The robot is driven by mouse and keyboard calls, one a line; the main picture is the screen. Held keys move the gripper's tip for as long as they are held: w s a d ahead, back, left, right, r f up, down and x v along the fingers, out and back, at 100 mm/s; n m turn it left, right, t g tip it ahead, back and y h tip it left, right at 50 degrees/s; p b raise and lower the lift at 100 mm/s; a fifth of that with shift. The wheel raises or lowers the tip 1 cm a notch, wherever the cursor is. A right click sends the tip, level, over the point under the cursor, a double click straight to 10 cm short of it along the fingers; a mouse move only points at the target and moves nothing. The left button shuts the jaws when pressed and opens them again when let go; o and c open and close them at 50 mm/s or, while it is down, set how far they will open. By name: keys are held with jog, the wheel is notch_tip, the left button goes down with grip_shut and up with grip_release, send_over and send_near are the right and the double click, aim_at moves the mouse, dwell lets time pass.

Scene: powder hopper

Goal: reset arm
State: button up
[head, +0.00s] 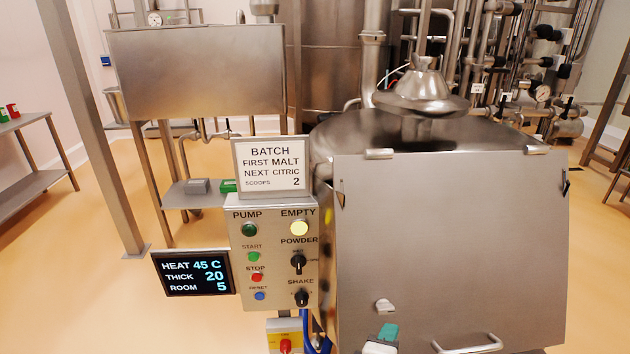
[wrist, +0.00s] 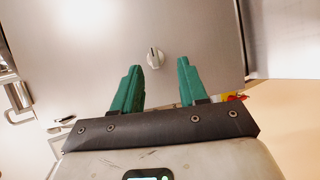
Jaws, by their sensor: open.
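My gripper (head: 388,331) is at the bottom of the head view, low in front of the steel hopper's front panel (head: 450,230). In the wrist view my gripper (wrist: 159,66) has two green fingers spread apart with nothing between them. A small pale knob (wrist: 153,57) on the panel shows beyond the gap between the fingertips. The same knob (head: 384,306) is just above my gripper in the head view. I cannot tell the exact distance from the fingertips to the panel. Most of my arm is out of view.
A control box (head: 273,255) with knobs and buttons stands left of the hopper, with a batch sign (head: 271,167) on top and a display (head: 193,272) at its left. A bar handle (head: 467,345) is low on the panel. Open floor (head: 80,290) lies at left.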

jog(key=s+d+f+m+g+y, duration=0.1)
jog(key=s+d+f+m+g, duration=0.3)
jog(key=s, duration=0.3)
jog(key=s+d+f+m+g+y, duration=0.1)
jog(key=s+d+f+m+g, duration=0.1)
jog(key=s+d+f+m, duration=0.35)
jog(key=s+f+m+g+y, duration=0.1)
jog(key=s+f+m+y, duration=0.1)
jog(key=s, duration=0.6)
jog(key=s+d+f+m+g+y, duration=0.1)
jog(key=s+m+g+y, duration=0.1)
jog(key=s, duration=0.6)
jog(key=shift+d+f+m+g, duration=0.25)
jog(key=shift+f+m+g, duration=0.1)
jog(key=shift+m, duration=0.1)
